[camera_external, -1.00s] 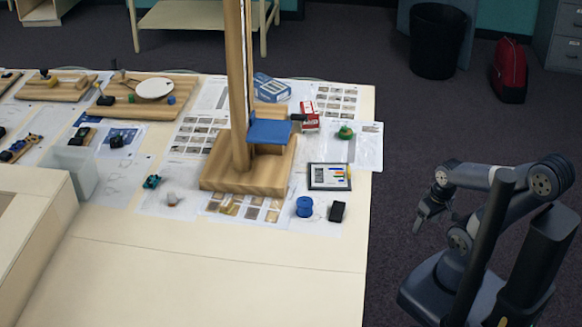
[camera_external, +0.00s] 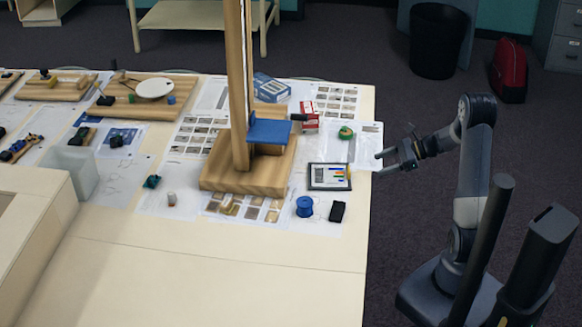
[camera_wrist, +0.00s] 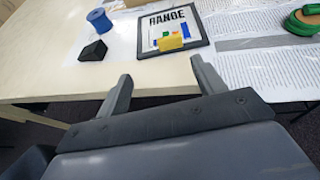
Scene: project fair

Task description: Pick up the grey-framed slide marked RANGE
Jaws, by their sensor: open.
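The grey-framed slide marked RANGE (camera_wrist: 172,31) lies flat on the table. It has a dark grey frame, a white face with coloured bars, and a yellow piece at its lower edge in the wrist view. It also shows near the table's right edge in the external view (camera_external: 329,176). My gripper (camera_external: 380,164) is open and empty, at the table's right edge, just right of the slide and apart from it. In the wrist view my two fingers (camera_wrist: 160,70) point toward the table, with the slide beyond them.
A blue spool (camera_wrist: 99,20) and a small black block (camera_wrist: 93,50) stand left of the slide in the wrist view. A green round item (camera_wrist: 303,20) lies on printed sheets to the right. A wooden stand with a tall post (camera_external: 225,185) is left of the slide in the external view.

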